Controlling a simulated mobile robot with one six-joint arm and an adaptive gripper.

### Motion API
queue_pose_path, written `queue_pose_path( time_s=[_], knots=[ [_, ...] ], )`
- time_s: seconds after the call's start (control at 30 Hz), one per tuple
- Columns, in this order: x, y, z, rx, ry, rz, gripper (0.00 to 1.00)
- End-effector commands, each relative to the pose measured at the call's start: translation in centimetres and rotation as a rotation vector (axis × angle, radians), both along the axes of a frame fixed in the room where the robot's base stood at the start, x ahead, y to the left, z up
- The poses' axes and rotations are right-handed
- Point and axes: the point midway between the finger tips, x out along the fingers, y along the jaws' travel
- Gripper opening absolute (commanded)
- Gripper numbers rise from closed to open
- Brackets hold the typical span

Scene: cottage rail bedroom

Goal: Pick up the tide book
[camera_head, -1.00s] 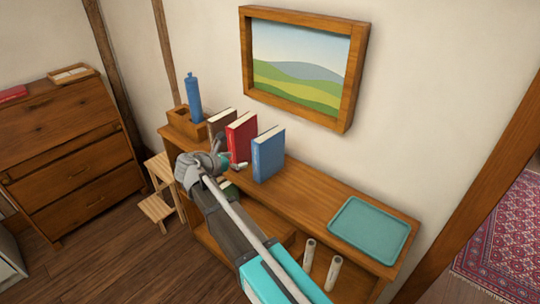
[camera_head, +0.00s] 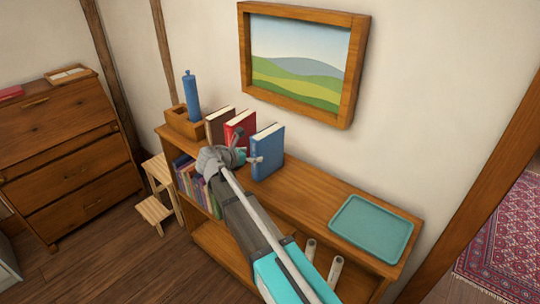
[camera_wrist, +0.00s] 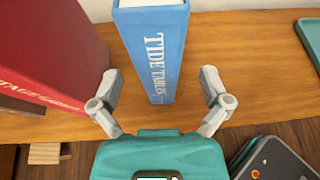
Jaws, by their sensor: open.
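The tide book is a blue upright book (camera_head: 267,151) on the wooden shelf top. In the wrist view its spine (camera_wrist: 156,60) reads "TIDE TABLES" and faces me. My gripper (camera_wrist: 162,92) is open, with one finger on each side of the spine's lower part. The left finger lies in the gap between the blue book and the red book (camera_wrist: 50,50). In the head view my gripper (camera_head: 245,158) is in front of the books and partly hides the red one.
The red book and a brown book (camera_head: 219,125) stand upright to the left. A wooden box (camera_head: 184,124) with a blue bottle (camera_head: 192,95) is beyond them. A teal tray (camera_head: 371,229) lies at the right end. Bare shelf top (camera_head: 310,190) separates tray and blue book.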

Motion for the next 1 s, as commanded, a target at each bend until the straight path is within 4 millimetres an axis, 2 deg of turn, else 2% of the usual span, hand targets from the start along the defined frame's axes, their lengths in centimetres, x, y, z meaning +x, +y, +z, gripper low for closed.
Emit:
queue_pose_path(
  time_s=[0.37,0.73,1.0],
  knots=[
    [0.3,-0.2,-0.3,0.0,0.0,0.0,0.97],
    [3.1,-2.4,-1.9,0.0,0.001,-0.001,0.97],
    [3.6,-3.0,-2.0,0.0,0.0,0.002,0.97]
  ],
)
